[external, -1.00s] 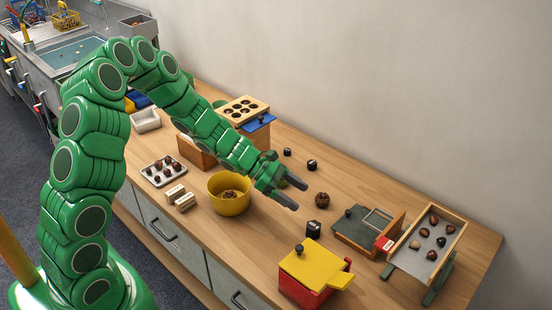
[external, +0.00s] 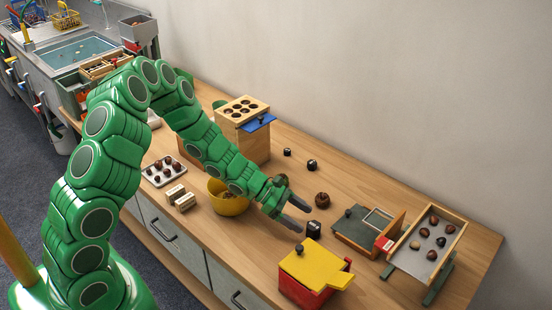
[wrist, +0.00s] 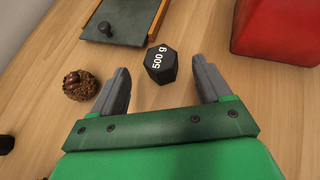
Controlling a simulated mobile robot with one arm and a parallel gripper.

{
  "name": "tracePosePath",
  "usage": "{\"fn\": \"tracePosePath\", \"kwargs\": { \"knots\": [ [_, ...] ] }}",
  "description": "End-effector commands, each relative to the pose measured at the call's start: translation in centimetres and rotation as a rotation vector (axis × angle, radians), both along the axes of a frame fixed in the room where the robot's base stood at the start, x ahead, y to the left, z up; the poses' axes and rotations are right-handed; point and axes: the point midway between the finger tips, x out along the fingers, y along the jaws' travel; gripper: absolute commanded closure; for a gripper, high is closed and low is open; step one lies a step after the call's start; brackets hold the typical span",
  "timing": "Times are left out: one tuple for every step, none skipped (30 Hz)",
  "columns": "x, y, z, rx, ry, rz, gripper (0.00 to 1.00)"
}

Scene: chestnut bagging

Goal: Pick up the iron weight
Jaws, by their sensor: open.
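The iron weight (wrist: 161,64) is a black hexagonal block marked "500 g" in the wrist view. It stands on the wooden counter just beyond my open fingertips, roughly centred between them. In the external view this weight (external: 314,229) stands behind the red box with the yellow lid. My gripper (wrist: 163,76) is open and empty, its grey fingers apart. In the external view my gripper (external: 298,218) is low over the counter, just left of the weight. Two smaller black weights (external: 312,165) (external: 287,152) stand farther back.
A brown chestnut-like clump (wrist: 80,85) lies left of my fingers. A red box (wrist: 278,30) with a yellow lid (external: 315,265) stands close on the right. A dark green board (wrist: 118,22) lies beyond the weight. A yellow bowl (external: 228,205) is behind my gripper. A tray (external: 410,262) holds chestnuts.

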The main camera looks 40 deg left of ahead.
Motion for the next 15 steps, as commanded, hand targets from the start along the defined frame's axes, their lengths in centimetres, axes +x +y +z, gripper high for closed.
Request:
{"fn": "tracePosePath", "kwargs": {
  "knots": [
    [0.1,-0.2,-0.2,0.000,0.000,-0.001,0.22],
    [0.1,-0.3,-0.2,0.000,0.000,-0.001,0.22],
    [0.1,-0.4,-0.2,-0.001,0.001,0.000,0.22],
    [0.1,-0.4,-0.3,-0.001,0.001,0.000,0.22],
    [0.1,-0.5,-0.3,-0.001,0.001,0.000,0.22],
    [0.2,-0.6,-0.3,-0.001,0.001,0.000,0.22],
    [0.2,-0.7,-0.4,-0.001,0.002,0.000,0.22],
    [0.3,-0.8,-0.5,-0.001,0.002,0.000,0.22],
    [0.4,-1.0,-0.6,-0.001,0.002,0.000,0.22],
    [0.5,-1.3,-0.8,-0.001,0.002,0.000,0.22],
    [0.5,-1.5,-0.9,-0.001,0.003,-0.001,0.22],
    [0.7,-1.9,-1.1,-0.001,0.003,-0.001,0.22],
    [0.8,-2.1,-1.3,-0.001,0.003,-0.001,0.22],
    [0.9,-2.4,-1.4,-0.001,0.003,-0.001,0.22],
    [1.0,-2.7,-1.6,-0.001,0.003,-0.001,0.22]
  ]
}}
